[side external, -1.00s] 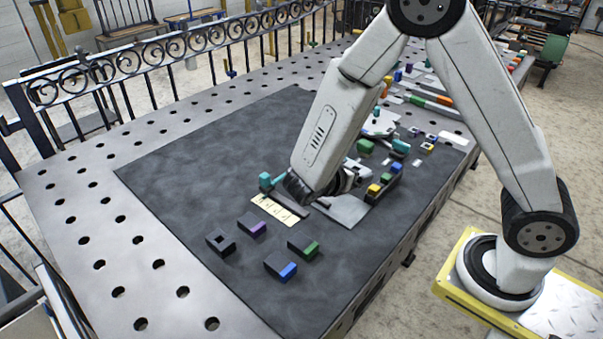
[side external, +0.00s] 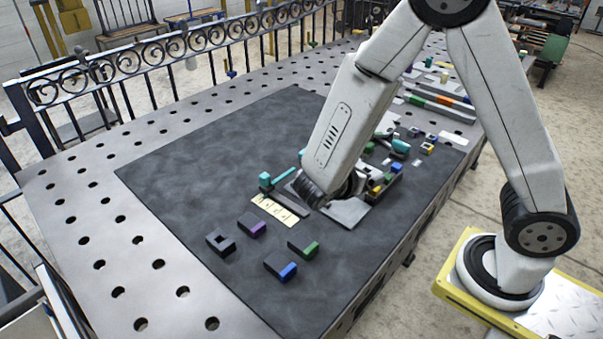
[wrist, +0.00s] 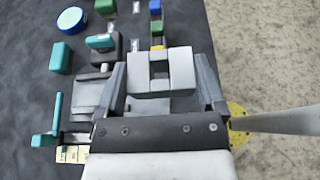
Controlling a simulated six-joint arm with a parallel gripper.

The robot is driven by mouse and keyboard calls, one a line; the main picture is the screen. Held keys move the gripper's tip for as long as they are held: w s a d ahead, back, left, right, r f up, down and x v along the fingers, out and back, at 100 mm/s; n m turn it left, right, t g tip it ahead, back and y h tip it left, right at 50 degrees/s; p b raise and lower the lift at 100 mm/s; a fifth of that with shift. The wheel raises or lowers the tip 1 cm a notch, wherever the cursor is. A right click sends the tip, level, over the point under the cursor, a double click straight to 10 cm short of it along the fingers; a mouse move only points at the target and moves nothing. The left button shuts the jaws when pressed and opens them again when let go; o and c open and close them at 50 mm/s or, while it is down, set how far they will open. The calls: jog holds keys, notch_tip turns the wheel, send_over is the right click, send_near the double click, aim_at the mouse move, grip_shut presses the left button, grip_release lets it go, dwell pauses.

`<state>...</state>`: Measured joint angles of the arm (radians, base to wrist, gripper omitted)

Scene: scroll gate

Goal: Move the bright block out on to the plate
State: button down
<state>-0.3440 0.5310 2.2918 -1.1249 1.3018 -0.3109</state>
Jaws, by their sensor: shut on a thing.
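My gripper (wrist: 160,75) is in the middle of the wrist view, its two light pads close together. It is shut on a small greyish thing between the pads, mostly hidden. I cannot tell whether this is the bright block. Just beyond the pads, a yellow block, a green block (wrist: 156,27) and a blue block (wrist: 155,7) stand in a row; the blue one also shows in the side view (side external: 397,166). A flat grey plate (side external: 347,213) lies beside my gripper in the side view. My arm hides the fingertips there.
A teal lever (wrist: 46,125) and a cream marked strip (side external: 280,207) lie left of my gripper. Several small dark blocks with coloured ends, one purple (side external: 257,228), stand at the front of the dark mat (side external: 180,180). The mat's left part is clear.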

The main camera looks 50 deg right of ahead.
jog(key=shift+w, duration=0.1)
jog(key=shift+w+r+n+t, duration=0.25)
jog(key=shift+w+n+t, duration=0.15)
jog(key=shift+w+t, duration=0.3)
jog(key=w+a+r+n+t+y, duration=0.2)
jog(key=w+r+n+t+y, duration=0.2)
jog(key=w+n, duration=0.3)
jog(key=w+a+r+n+t+y, duration=0.3)
jog(key=w+r+n+t+y, duration=0.2)
jog(key=w+r+n+t, duration=0.1)
jog(key=shift+w+a+n+t+y, duration=0.3)
jog(key=shift+w+n+t, duration=0.1)
jog(key=shift+t, duration=0.4)
jog(key=shift+r, duration=0.1)
jog(key=shift+d, duration=0.1)
